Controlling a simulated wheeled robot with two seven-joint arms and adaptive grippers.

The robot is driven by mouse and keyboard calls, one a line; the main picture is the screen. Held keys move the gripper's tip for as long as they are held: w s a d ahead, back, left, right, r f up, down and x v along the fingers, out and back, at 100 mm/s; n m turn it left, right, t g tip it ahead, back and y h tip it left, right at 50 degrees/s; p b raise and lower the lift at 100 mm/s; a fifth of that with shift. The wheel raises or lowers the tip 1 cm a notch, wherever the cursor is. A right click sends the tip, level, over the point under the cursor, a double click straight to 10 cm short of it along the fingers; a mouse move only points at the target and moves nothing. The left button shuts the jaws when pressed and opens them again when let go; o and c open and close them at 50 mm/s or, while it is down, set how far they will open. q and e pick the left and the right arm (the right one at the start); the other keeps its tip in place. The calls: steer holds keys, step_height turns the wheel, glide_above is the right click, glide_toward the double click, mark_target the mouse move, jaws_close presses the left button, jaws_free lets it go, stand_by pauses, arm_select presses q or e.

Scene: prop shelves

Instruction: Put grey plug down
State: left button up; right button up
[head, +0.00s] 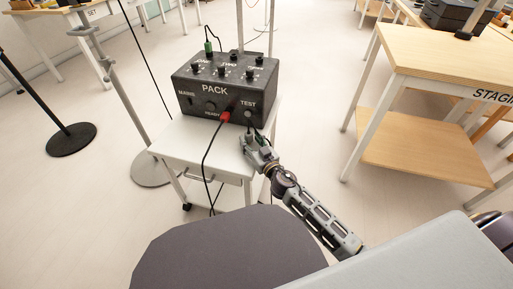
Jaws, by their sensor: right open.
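The black control box (217,88), marked PACK, MAINS, READY and TEST, stands on a small white trolley (185,142). A red plug (225,116) sits at its lower front, with a black cable hanging down from it. A green plug (208,46) stands at the back of the box top, with a dark cable. My right gripper (253,144) is open at the trolley's right side, just below the TEST knob. Small dark and greenish parts show at its fingers; I cannot tell whether one is the grey plug. No grey plug shows clearly elsewhere. My left gripper is out of view.
A wooden table (440,62) with a lower shelf stands at the right. A stand with a round black base (70,139) is at the left, and another pole stand (152,170) is beside the trolley. The trolley top is bare left of the gripper.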

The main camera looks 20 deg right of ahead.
steer(key=shift+r, duration=0.2)
steer(key=shift+s+f, duration=0.15)
steer(key=shift+s, duration=0.35)
steer(key=s+d, duration=0.2)
steer(key=s, duration=0.8)
steer(key=shift+s+d, duration=0.15)
steer(key=shift+s, duration=0.2)
stand_by(0.6)
